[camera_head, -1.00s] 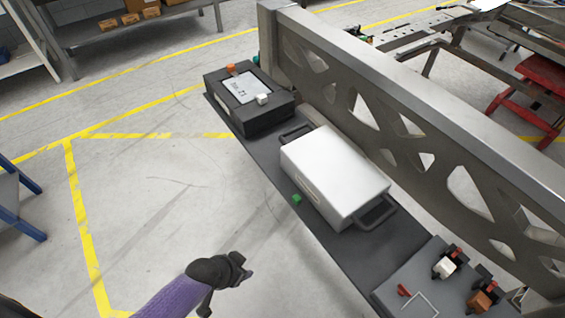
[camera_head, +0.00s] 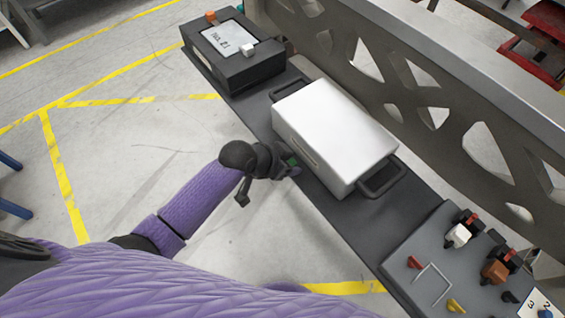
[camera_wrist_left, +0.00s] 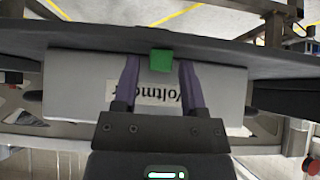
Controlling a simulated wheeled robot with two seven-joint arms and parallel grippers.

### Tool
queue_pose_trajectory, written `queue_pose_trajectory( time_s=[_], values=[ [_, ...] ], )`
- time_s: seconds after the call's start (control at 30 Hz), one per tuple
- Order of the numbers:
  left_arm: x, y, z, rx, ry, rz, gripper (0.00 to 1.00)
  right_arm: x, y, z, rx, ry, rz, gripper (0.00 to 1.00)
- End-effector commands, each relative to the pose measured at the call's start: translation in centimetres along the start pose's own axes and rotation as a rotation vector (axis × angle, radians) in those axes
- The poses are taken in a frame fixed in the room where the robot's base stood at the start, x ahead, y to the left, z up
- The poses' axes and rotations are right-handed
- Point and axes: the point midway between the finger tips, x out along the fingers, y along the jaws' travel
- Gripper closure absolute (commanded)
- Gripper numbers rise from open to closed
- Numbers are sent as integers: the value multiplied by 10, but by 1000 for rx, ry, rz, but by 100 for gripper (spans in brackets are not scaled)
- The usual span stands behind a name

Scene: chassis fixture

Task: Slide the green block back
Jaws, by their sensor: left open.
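The small green block (camera_wrist_left: 161,60) is at the front edge of the dark shelf, in front of the white box (camera_head: 340,130). In the head view the green block (camera_head: 291,162) is mostly hidden by my left gripper (camera_head: 285,167). In the left wrist view my left gripper (camera_wrist_left: 158,85) is open. Its two purple fingers stand to either side of the block, with a visible gap at the right finger. The box's label, partly hidden by the fingers, shows upside down behind them. My right gripper is not in view.
The white box has dark handles at its ends. A black device (camera_head: 235,55) stands farther back on the shelf (camera_head: 330,200). A grey panel with switches (camera_head: 465,265) is at the lower right. A metal frame (camera_head: 430,85) runs along the far side. Open floor lies left.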

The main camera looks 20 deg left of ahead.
Motion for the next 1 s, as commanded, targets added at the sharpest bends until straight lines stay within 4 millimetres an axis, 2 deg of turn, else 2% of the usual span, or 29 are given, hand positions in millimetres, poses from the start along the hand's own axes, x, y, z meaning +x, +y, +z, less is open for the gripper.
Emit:
queue_pose_trajectory(
  time_s=[0.07, 0.3, 0.33, 1.0],
  values=[
    [-1, 0, 0, 0, 0, 0, 46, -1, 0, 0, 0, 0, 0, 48],
    [-1, 0, 0, 0, 0, 0, 97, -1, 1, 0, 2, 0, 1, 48],
    [-1, 0, 0, 0, 0, 0, 100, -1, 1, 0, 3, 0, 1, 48],
    [-8, 0, 8, -1, -2, 0, 100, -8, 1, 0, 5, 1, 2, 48]
  ],
)
